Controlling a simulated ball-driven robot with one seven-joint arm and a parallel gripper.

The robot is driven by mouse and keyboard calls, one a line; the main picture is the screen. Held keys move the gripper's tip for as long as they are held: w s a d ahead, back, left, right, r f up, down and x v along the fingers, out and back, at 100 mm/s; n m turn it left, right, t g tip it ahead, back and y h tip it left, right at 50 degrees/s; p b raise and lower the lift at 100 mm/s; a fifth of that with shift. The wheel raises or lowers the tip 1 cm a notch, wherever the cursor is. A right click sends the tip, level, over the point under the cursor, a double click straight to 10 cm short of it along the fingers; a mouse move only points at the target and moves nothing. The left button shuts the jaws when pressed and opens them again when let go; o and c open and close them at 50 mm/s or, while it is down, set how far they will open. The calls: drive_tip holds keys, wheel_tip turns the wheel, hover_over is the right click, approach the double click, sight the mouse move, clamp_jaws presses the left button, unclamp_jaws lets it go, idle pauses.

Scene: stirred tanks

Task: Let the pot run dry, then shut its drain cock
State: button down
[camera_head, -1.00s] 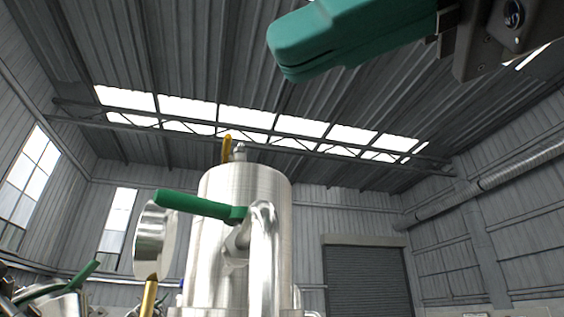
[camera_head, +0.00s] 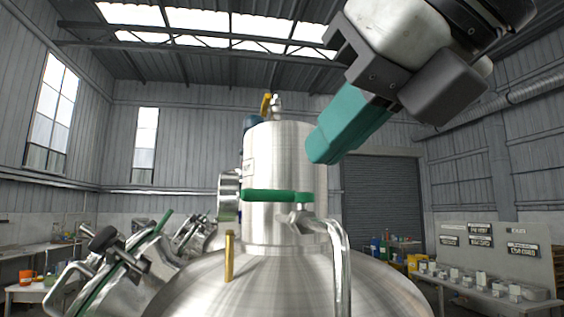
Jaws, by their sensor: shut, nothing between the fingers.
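The steel pot (camera_head: 290,278) fills the lower middle of the head view, with a domed top and a cylindrical neck. A cock with a green lever (camera_head: 275,196) lies in front of the neck, its lever about level and pointing left. A bent steel pipe (camera_head: 338,250) runs down from that cock over the dome. I cannot tell whether this is the drain cock. My gripper (camera_head: 322,152), with teal fingers, is shut and empty, up and to the right of the lever. It appears apart from the lever. The pot's bottom and any liquid are out of view.
A round gauge (camera_head: 229,195) sits left of the neck, and a brass rod (camera_head: 229,257) stands before the dome. Tilted steel equipment (camera_head: 120,265) crowds the left. A bench (camera_head: 490,300) with small containers is at right.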

sight(261, 190)
drive_tip(key=p+x, duration=0.1)
drive_tip(key=x, duration=0.1)
drive_tip(key=p+x, duration=0.1)
drive_tip(key=x, duration=0.2)
drive_tip(key=r+p+x, duration=0.1)
drive_tip(key=x, duration=0.2)
drive_tip(key=shift+w+a, duration=0.25)
drive_tip(key=shift+w, duration=0.15)
drive_tip(key=shift+f, duration=0.15)
drive_tip(key=b, duration=0.1)
drive_tip(key=a+m+t+h+b, duration=0.1)
drive_tip(key=b, duration=0.1)
drive_tip(key=shift+w+f+m, duration=0.15)
drive_tip(key=shift+w+m, duration=0.05)
drive_tip(key=shift+m, duration=0.1)
drive_tip(key=shift+w+a+b, duration=0.35)
drive_tip(key=shift+a+b, duration=0.25)
drive_tip(key=shift+r, duration=0.25)
